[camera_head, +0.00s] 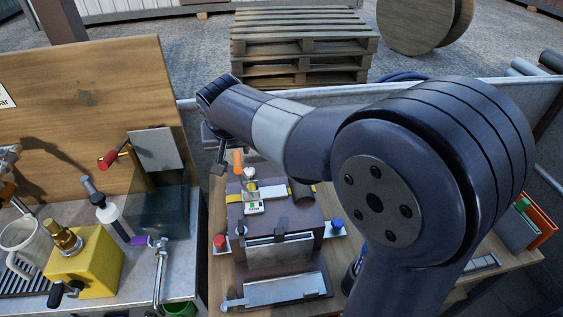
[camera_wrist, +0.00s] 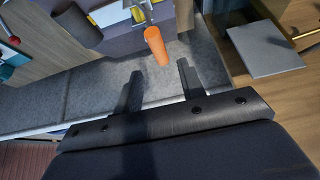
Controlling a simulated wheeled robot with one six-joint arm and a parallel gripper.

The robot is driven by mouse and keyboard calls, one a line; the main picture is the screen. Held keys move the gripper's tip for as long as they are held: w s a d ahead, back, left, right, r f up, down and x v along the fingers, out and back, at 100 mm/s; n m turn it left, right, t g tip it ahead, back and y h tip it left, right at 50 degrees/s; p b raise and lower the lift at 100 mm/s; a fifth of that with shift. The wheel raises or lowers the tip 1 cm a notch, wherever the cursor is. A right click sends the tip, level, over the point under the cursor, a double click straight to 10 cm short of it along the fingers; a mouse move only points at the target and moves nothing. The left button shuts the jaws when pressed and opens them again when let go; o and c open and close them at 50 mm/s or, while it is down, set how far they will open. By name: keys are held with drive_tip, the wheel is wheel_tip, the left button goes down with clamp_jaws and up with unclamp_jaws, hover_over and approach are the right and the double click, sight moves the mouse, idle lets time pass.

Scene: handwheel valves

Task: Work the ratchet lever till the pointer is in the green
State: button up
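The ratchet lever ends in an orange grip (camera_head: 238,162) that stands up at the back left of a brown box-shaped unit (camera_head: 270,218). The orange grip (camera_wrist: 156,46) also shows in the wrist view, just beyond my fingertips and roughly between them. A small white gauge plate with a green mark (camera_head: 254,208) lies on top of the unit; the pointer is too small to read. My gripper (camera_wrist: 157,76) is open and empty, its two fingers apart and not touching the grip. In the head view my gripper (camera_head: 217,162) is left of the grip, partly hidden by my arm.
Left of the unit are a yellow block with a brass fitting (camera_head: 84,262), a purple-handled tap (camera_head: 150,242) and a red-handled lever (camera_head: 108,159). A red knob (camera_head: 220,241) and a blue knob (camera_head: 337,224) flank the unit. Pallets (camera_head: 300,45) stand behind.

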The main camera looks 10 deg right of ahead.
sight(237, 159)
drive_tip(key=b+x, duration=0.2)
drive_tip(key=x, duration=0.5)
drive_tip(key=shift+d+f+b, duration=0.1)
drive_tip(key=shift+f+b, duration=0.05)
drive_tip(key=shift+b, duration=0.25)
drive_tip(key=c, duration=0.8)
